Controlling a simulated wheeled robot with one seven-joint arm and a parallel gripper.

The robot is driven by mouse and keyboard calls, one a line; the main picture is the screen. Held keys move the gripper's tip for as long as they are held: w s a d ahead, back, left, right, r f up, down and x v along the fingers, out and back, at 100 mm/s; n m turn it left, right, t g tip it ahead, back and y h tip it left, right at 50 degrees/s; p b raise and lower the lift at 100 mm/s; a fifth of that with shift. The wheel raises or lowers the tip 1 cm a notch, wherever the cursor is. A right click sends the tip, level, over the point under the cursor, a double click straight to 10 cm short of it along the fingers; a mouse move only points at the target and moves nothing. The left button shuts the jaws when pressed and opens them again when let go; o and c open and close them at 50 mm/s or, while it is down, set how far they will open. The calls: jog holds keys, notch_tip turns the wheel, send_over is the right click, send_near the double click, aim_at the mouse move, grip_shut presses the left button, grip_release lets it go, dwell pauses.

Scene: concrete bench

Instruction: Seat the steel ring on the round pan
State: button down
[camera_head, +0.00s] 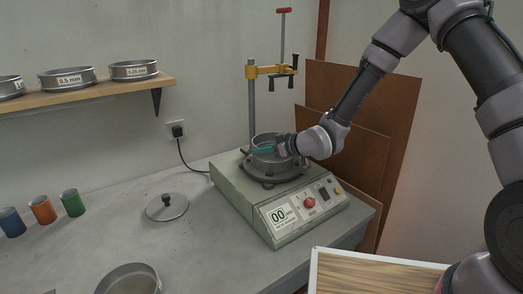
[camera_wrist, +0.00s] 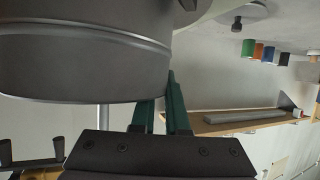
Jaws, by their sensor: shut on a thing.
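The steel ring (camera_head: 262,138) is a grey, open-topped cylinder over the machine's round platform. My gripper (camera_head: 264,150) comes in from the right, its teal fingers shut on the ring's wall. In the wrist view, the ring (camera_wrist: 80,70) fills the upper left, and my gripper (camera_wrist: 163,103) meets its edge. A dark round pan-like base (camera_head: 270,175) sits directly below the ring on the machine. The ring looks roughly level. My gripper and the ring hide part of the base, so I cannot tell whether they touch.
The machine (camera_head: 285,205) has a post with a yellow clamp (camera_head: 268,71) behind the ring. A lid (camera_head: 167,207) and an empty round dish (camera_head: 128,281) lie on the bench. Cups (camera_head: 42,210) stand at left. A shelf (camera_head: 105,91) holds labelled sieves.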

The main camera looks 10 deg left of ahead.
jog(key=c, duration=0.8)
grip_release()
jog(key=shift+c, duration=0.2)
jog(key=v, duration=1.1)
jog(key=shift+a, duration=0.1)
